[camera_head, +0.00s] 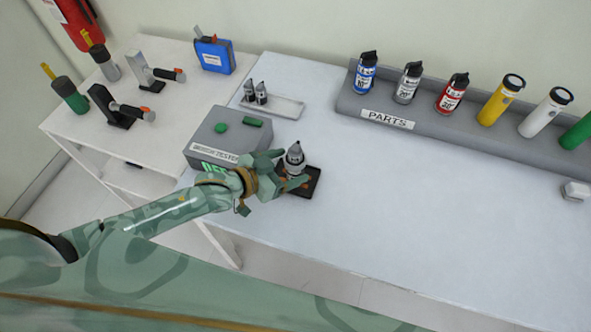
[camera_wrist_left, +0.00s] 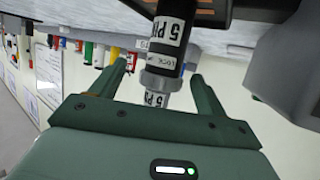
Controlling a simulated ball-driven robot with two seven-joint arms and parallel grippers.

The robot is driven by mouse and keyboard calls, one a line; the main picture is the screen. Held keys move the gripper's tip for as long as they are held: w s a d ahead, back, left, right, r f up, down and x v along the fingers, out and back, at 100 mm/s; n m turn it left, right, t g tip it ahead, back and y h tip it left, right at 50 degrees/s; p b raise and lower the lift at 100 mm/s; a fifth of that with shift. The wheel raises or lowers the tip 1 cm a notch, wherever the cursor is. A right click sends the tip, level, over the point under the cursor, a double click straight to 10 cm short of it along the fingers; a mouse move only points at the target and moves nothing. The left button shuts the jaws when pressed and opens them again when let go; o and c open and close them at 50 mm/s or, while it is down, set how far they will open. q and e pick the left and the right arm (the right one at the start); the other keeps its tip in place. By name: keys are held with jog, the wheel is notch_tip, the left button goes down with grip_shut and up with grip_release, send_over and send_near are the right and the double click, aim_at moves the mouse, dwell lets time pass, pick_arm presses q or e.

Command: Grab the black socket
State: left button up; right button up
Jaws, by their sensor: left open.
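A grey-topped cylindrical connector (camera_head: 295,157) stands upright on a small dark base plate (camera_head: 313,186) at the table's front left. In the left wrist view the connector (camera_wrist_left: 167,45) has a black body and white labels starting "5 P". It is the likeliest black socket, though I cannot be sure. My left gripper (camera_head: 292,168) is open at the connector. In the wrist view its fingers (camera_wrist_left: 163,88) stand on either side of it, with a gap visible. Two similar dark connectors (camera_head: 255,93) stand in a white tray (camera_head: 284,107) behind. My right gripper is not in view.
A grey tester box (camera_head: 208,135) stands close left of my left gripper. A grey parts rack (camera_head: 440,122) with several cans and torches runs along the back. A side table at left holds tools and a blue box (camera_head: 214,55).

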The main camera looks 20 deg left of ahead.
pick_arm(q)
jog(key=b+x, duration=0.1)
jog(key=x, duration=0.3)
jog(key=shift+w+f, duration=0.1)
jog(key=shift+w, duration=0.1)
jog(key=shift+w+d+f, duration=0.15)
jog(key=shift+w, duration=0.1)
jog(key=shift+c, duration=0.5)
jog(key=c, duration=1.1)
